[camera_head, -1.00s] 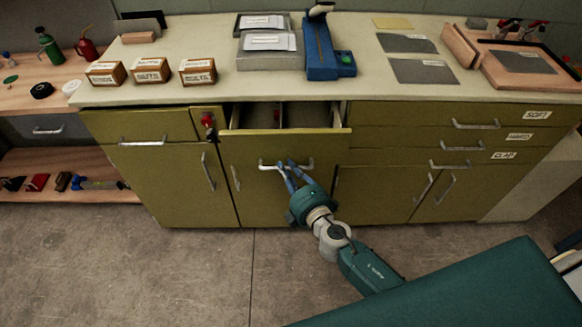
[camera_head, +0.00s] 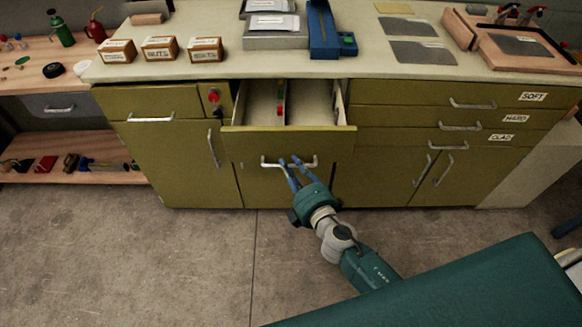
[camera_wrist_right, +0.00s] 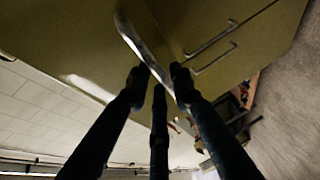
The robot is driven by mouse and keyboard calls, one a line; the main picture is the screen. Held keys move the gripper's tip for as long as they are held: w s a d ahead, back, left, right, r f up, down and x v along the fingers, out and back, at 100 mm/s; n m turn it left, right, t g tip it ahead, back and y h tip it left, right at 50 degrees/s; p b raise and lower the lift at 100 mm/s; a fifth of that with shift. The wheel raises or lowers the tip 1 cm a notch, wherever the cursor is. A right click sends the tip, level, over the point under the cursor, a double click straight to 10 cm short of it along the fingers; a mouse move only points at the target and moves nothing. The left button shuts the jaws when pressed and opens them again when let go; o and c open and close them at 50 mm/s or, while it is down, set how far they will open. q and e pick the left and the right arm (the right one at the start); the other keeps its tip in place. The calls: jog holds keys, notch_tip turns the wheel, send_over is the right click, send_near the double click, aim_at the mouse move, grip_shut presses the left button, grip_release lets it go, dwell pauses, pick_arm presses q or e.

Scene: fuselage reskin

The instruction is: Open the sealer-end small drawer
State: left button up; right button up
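An olive drawer (camera_head: 240,141) in the middle of the cabinet stands partly pulled out. Its inside shows a divider and small red and green items (camera_head: 280,97). My right gripper (camera_head: 289,161) is at this drawer's pale bar handle (camera_head: 307,164), with its blue fingers closed around the bar. In the right wrist view the handle (camera_wrist_right: 136,40) runs between the dark fingertips (camera_wrist_right: 158,76). Which drawer is the sealer-end one cannot be told from any label I see. My left gripper is not in view.
A closed drawer (camera_head: 150,101) is at the left; labelled closed drawers (camera_head: 395,93) are at the right. Cabinet doors (camera_head: 182,165) below are shut. Labelled boxes (camera_head: 160,49) and a blue tool (camera_head: 322,30) stand on the worktop. Concrete floor (camera_head: 200,255) in front is clear.

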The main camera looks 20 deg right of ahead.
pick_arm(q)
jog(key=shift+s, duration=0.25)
pick_arm(e)
jog(key=shift+o, duration=0.5)
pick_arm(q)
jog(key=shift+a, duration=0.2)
pick_arm(e)
jog(key=v, duration=1.2)
